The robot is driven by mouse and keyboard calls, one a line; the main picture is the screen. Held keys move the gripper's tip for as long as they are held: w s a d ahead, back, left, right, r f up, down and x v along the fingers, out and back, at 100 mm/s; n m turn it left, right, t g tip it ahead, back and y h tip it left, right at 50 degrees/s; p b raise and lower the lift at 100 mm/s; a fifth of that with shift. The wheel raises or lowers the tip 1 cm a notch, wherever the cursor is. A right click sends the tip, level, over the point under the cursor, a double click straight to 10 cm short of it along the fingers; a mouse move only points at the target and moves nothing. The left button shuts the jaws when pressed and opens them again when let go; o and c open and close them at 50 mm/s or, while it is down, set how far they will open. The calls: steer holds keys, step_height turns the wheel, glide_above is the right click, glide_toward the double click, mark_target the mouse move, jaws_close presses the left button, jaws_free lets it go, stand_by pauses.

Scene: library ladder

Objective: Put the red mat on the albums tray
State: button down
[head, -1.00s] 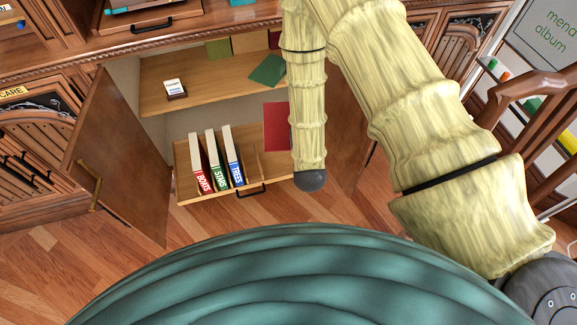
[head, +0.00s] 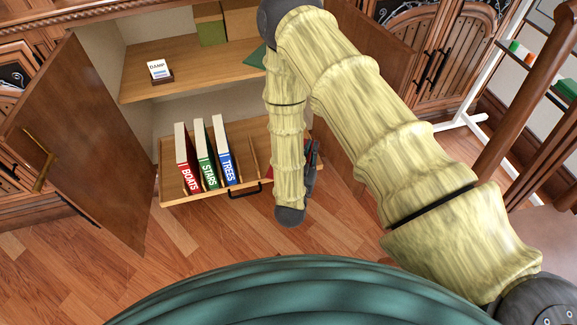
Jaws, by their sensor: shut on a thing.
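The albums tray (head: 259,138) is a pulled-out wooden tray low in the open cabinet. The upright BOATS album (head: 186,160), STARS album (head: 205,155) and TREES album (head: 222,152) stand at its left and middle. My gripper (head: 312,158) is dark and mostly behind my forearm, at the tray's right end. It is shut on the red mat (head: 270,172), of which only small red bits show beside the forearm. The rest of the mat is hidden, and I cannot tell whether it touches the tray.
An open cabinet door (head: 85,140) stands on the left, another (head: 365,110) on the right behind my arm. The shelf (head: 190,75) above the tray holds a small DAMP card stand (head: 159,71) and a green flat piece (head: 256,57). A wooden ladder (head: 520,90) stands at right.

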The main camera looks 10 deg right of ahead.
step_height(320, 180, down, 13)
steer(key=s+m+g+h+b, duration=0.2)
steer(key=s+h+b, duration=0.1)
steer(key=b, duration=0.6)
steer(key=w+d+b, duration=0.1)
steer(key=w+b, duration=0.1)
steer(key=w, duration=0.3)
steer(key=w+d+f+b, duration=0.1)
steer(key=w+d+b, duration=0.1)
steer(key=w, duration=0.3)
steer(key=w+d+b, duration=0.1)
steer(key=w+d, duration=0.1)
steer(key=w, duration=0.3)
steer(key=shift+f+b, duration=0.3)
steer(key=shift+b, duration=0.1)
steer(key=f+b, duration=0.3)
steer(key=shift+w+d+f, duration=0.2)
steer(key=shift+w+f, duration=0.1)
steer(key=shift+w, duration=0.05)
steer(key=c, duration=1.6)
jaws_free()
steer(key=shift+o, duration=0.2)
